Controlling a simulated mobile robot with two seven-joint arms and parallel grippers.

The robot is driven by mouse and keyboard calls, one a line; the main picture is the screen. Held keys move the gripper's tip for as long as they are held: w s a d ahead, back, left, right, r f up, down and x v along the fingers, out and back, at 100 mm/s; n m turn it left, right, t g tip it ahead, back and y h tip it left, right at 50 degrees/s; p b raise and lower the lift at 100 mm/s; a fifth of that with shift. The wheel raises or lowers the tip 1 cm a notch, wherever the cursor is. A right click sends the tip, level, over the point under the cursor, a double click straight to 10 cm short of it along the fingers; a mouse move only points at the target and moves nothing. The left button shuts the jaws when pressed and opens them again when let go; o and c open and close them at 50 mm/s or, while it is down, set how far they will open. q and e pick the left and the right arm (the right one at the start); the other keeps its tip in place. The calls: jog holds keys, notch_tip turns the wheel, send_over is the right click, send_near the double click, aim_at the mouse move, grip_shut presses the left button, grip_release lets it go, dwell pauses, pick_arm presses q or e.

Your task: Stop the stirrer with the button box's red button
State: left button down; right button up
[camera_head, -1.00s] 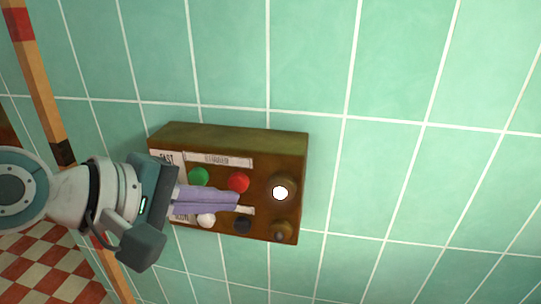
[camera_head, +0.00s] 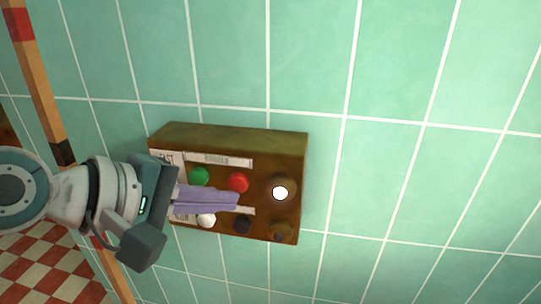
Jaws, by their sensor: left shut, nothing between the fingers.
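The button box (camera_head: 265,149) is a brown box on the green tiled wall. Its red button (camera_head: 238,182) sits in the upper row, right of a green button (camera_head: 199,176). A bright white lamp (camera_head: 280,193) glows at the right of that row. In the lower row are a white button (camera_head: 206,220), a black button (camera_head: 242,224) and a dim brown knob or lamp (camera_head: 281,232). My left gripper (camera_head: 237,201) is shut and empty, its lilac fingers pointing right. Its tips appear just below the red button; contact cannot be told. The fingers cover part of the labels.
A wooden post (camera_head: 42,88) with red and black bands stands at the left. A red and white checked floor (camera_head: 45,262) shows at the lower left. The tiled wall (camera_head: 420,180) right of the box is clear.

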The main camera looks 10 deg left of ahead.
pick_arm(q)
jog(key=shift+w, duration=0.1)
jog(key=shift+w, duration=0.35)
jog(key=shift+w, duration=0.45)
dwell(0.6)
dwell(0.3)
jog(key=shift+s+p, duration=0.85)
